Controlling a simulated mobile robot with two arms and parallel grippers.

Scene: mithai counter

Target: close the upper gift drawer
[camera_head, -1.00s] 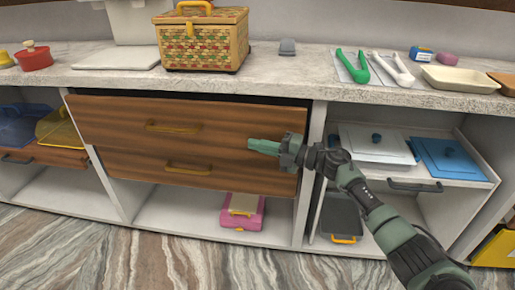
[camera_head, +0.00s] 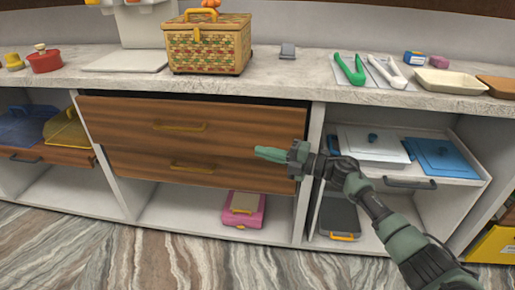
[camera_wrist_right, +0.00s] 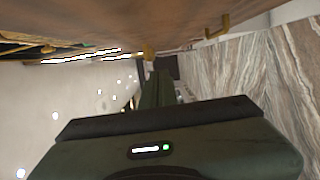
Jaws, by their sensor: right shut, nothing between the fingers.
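The upper gift drawer (camera_head: 130,118) has a wide brown wooden front with a yellow handle (camera_head: 180,127). It stands a little out, with a dark gap along its top under the counter. The lower drawer (camera_head: 240,176) has a matching front just below. My right gripper (camera_head: 268,153) is shut and empty in front of the right part of the drawer fronts, near the seam; I cannot tell whether it touches them. In the right wrist view the wooden front (camera_wrist_right: 150,22) fills the top, above the shut fingers (camera_wrist_right: 157,88). My left gripper is not in view.
The stone countertop (camera_head: 300,80) overhangs the drawers and carries a woven basket (camera_head: 208,52), tongs (camera_head: 350,68) and trays. A pink box (camera_head: 244,212) sits on the shelf below. A shelf with a blue box (camera_head: 445,158) lies right. The striped floor in front is clear.

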